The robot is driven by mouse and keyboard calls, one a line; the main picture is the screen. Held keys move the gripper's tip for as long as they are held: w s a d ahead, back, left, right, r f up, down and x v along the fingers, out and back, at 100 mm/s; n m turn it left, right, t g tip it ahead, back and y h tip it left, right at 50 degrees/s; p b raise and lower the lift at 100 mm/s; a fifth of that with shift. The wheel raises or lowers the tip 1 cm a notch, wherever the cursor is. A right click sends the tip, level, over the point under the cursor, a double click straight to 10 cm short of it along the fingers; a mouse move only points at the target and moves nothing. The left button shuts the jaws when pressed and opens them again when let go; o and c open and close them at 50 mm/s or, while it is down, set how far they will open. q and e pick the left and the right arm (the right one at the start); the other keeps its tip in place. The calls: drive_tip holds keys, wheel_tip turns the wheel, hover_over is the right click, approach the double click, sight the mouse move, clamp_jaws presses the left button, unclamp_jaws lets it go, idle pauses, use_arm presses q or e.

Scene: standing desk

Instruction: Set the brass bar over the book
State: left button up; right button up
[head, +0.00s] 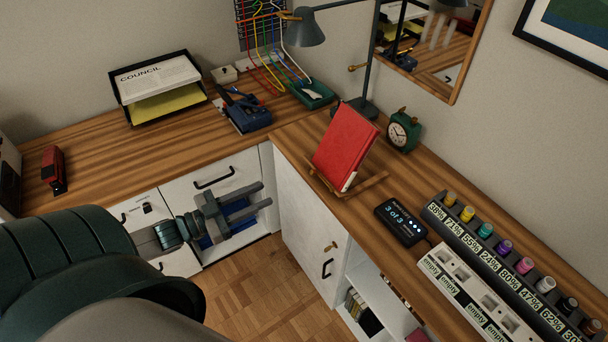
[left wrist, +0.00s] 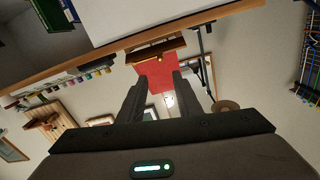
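The red book (head: 346,144) leans tilted on a wooden stand (head: 374,186) on the right-hand desk; it also shows upside down in the left wrist view (left wrist: 157,77). In the left wrist view, a thin brass-coloured strip (left wrist: 157,58) shows along the stand's ledge by the book's lower edge. I cannot tell clearly whether it is the brass bar or how it sits. My left gripper (head: 266,195) is open and empty, left of the book and below desk height, apart from both book and stand. My right gripper is not in view.
A green clock (head: 402,131) and lamp (head: 367,105) stand behind the book. A black display box (head: 400,222) and a bottle rack (head: 500,262) are to the right. The desk edge and white cabinet door (head: 313,213) lie between my left gripper and the book.

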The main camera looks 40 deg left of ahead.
use_arm(q)
drive_tip(key=p+x, duration=0.3)
drive_tip(key=x, duration=1.1)
drive_tip(key=shift+w, duration=0.25)
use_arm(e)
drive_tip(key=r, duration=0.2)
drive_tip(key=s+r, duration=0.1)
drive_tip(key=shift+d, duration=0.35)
use_arm(q)
clamp_jaws()
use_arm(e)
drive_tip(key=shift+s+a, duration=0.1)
